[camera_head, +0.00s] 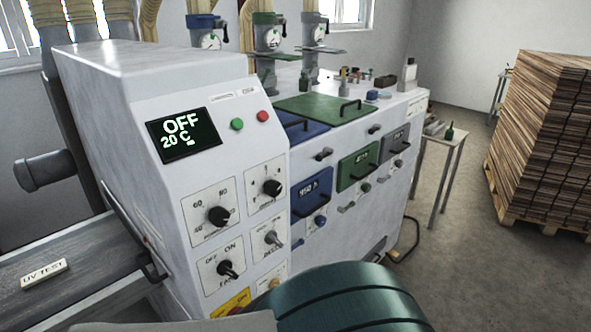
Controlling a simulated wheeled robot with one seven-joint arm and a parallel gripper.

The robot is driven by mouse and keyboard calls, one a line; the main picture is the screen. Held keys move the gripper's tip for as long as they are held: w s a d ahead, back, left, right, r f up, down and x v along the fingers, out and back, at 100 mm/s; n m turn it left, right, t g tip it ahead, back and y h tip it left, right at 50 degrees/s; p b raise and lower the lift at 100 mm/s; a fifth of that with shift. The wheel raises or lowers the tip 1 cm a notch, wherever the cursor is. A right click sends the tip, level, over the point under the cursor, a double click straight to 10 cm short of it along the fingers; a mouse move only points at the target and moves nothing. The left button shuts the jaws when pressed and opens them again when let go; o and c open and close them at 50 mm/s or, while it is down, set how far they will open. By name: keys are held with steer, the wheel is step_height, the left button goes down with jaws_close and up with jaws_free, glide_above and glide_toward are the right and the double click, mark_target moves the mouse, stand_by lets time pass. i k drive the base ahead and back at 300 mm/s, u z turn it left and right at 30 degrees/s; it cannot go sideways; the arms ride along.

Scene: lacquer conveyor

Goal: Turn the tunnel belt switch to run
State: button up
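The white machine (180,75) stands at the left, with a sloped control face. Its display (183,135) reads OFF and 20 C. An upper left dial (219,215) has numbers around it, and another dial (271,187) sits to its right. Below are a rotary switch (227,268) marked OFF and ON, its lever pointing down and right, and a small switch (272,238) with labels too small to read. I cannot tell which is the tunnel belt switch. My teal arm part (345,298) fills the bottom centre; my gripper is not in view.
A dark belt (95,265) with a UV TEST block (44,274) runs into the machine at left. Green (238,124) and red (263,116) buttons sit above the dials. A stacked pallet (545,130) stands right. Floor between is mostly clear.

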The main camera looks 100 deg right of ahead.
mark_target(271, 238)
steer(key=k, duration=1.05)
steer(key=z, duration=2.9)
